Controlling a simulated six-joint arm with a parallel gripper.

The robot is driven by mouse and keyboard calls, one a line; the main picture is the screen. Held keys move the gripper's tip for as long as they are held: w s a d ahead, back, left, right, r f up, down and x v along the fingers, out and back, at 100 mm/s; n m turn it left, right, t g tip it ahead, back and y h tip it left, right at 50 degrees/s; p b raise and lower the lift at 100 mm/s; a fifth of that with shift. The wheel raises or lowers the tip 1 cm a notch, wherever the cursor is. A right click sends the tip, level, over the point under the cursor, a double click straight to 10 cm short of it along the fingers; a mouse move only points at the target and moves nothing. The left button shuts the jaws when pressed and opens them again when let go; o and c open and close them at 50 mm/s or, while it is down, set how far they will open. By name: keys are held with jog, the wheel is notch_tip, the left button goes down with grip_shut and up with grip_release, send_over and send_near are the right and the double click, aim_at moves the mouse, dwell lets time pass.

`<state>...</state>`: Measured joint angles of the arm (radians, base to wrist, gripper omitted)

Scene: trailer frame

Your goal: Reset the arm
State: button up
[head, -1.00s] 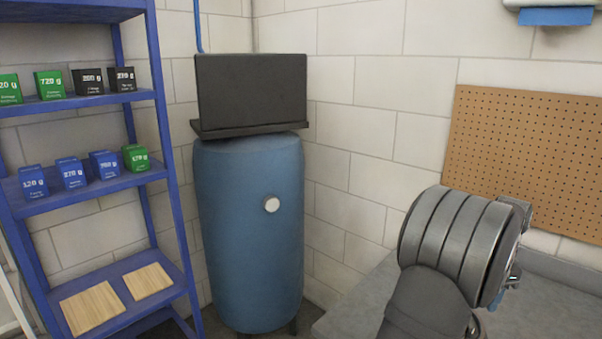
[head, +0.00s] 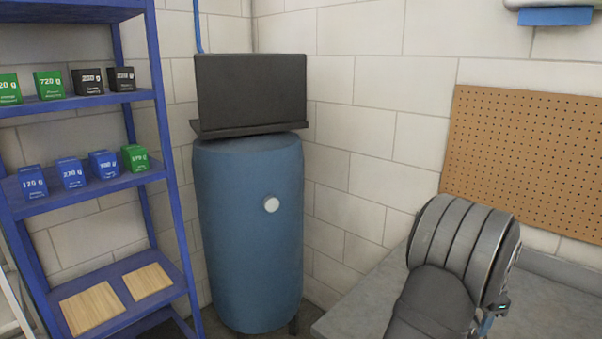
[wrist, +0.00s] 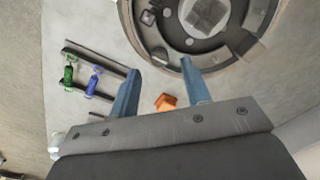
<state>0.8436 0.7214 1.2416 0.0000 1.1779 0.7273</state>
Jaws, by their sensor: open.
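My arm shows at the lower right of the head view, over the grey worktop (head: 350,305); its gripper end is hidden there behind my own links. In the wrist view my gripper (wrist: 155,92) has its two blue fingers spread apart, with nothing between them that I can see as held. Beyond the fingers lies a small orange thing (wrist: 166,102), apart from them. A round grey metal part (wrist: 165,55) with holes fills the top of the wrist view.
In the wrist view a dark rack (wrist: 95,68) holds small green and blue items. In the head view a blue shelf (head: 95,195) with labelled cubes stands left. A blue tank (head: 250,235) with a dark screen (head: 250,90) stands mid-view. A brown pegboard (head: 530,155) hangs right.

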notch_tip(320, 180, down, 4)
jog(key=shift+r, duration=0.1)
jog(key=shift+r+n, duration=0.2)
jog(key=shift+n, duration=0.6)
jog(key=n, duration=1.1)
jog(key=shift+n, duration=2.1)
